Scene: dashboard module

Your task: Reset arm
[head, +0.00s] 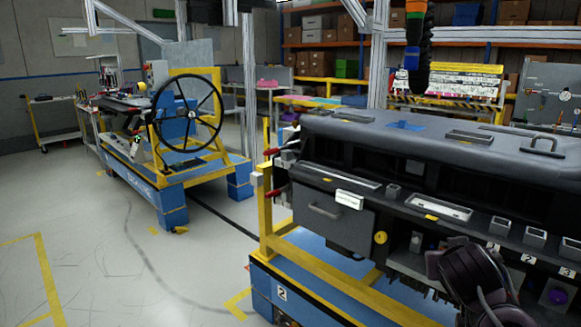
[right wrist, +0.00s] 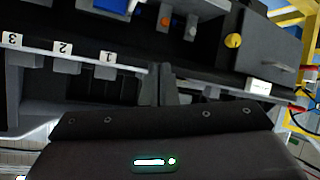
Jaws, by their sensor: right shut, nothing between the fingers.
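The dashboard module (head: 450,150) is a long dark grey panel on a blue and yellow stand at the right of the head view. My right arm, dark and curved, shows at the lower right in front of it. In the right wrist view my right gripper (right wrist: 161,82) has its fingers together with nothing between them. They are in front of the dashboard, close to the slots numbered 1, 2 and 3; whether they touch it I cannot tell. The dashboard appears upside down there. My left gripper is out of view.
The dashboard has a yellow knob (head: 380,237), a white label (head: 349,199) and small open bins (head: 535,237) along its ledge. A second blue and yellow stand with a black steering wheel (head: 187,110) is at the left. The grey floor (head: 130,270) at the left front is clear.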

